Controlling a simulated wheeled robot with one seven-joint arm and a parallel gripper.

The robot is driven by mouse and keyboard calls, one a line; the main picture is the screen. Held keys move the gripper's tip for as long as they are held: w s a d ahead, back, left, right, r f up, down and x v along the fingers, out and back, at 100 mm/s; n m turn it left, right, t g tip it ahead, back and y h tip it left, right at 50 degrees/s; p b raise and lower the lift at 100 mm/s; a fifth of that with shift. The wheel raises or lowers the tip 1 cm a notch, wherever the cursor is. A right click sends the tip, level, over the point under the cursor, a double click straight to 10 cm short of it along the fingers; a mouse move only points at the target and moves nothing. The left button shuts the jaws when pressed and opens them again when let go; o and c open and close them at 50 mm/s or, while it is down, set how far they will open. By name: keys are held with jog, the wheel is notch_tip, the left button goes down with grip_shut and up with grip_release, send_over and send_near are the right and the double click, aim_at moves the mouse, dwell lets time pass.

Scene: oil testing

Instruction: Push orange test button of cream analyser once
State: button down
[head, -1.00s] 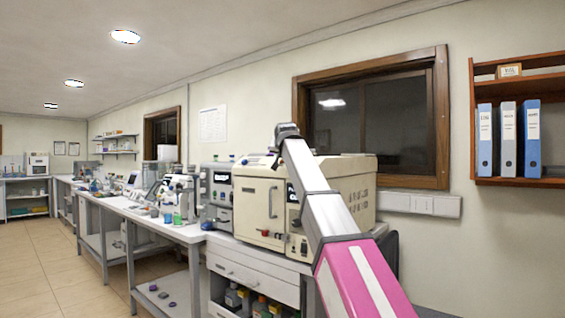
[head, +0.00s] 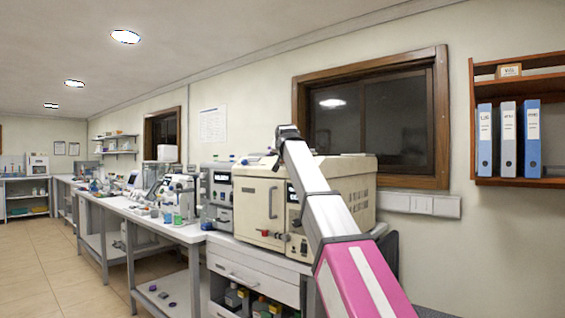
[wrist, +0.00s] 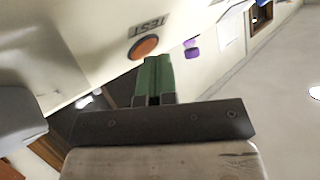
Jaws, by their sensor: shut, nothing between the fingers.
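The cream analyser (head: 258,200) stands on the bench in the head view, with my arm crossing in front of its right part. In the wrist view its cream panel (wrist: 85,25) fills the upper left. The round orange test button (wrist: 146,46) sits on that panel beside a "TEST" label (wrist: 148,26). My gripper (wrist: 157,62) has green fingers, shut and empty, with the tips just right of and below the button in the picture. I cannot tell whether they touch the panel. In the head view the fingers and the button are not visible.
A grey instrument (head: 216,195) stands left of the analyser. Other lab equipment lines the bench (head: 150,222) further left. A dark window (head: 370,118) is behind, and a wooden shelf (head: 520,183) with binders hangs at right. The floor (head: 40,260) at left is clear.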

jog(key=shift+r, duration=0.1)
dwell(0.3)
jog(key=shift+s+a+r, duration=0.3)
jog(key=shift+s+r, duration=0.05)
jog(key=shift+r, duration=0.2)
jog(key=shift+r, duration=0.15)
jog(key=r, duration=0.1)
jog(key=s+a+r, duration=0.1)
jog(key=s+r, duration=0.1)
jog(key=r, duration=0.1)
jog(key=shift+s+a, duration=0.1)
jog(key=shift+a, duration=0.25)
jog(key=shift+f, duration=0.1)
dwell(0.6)
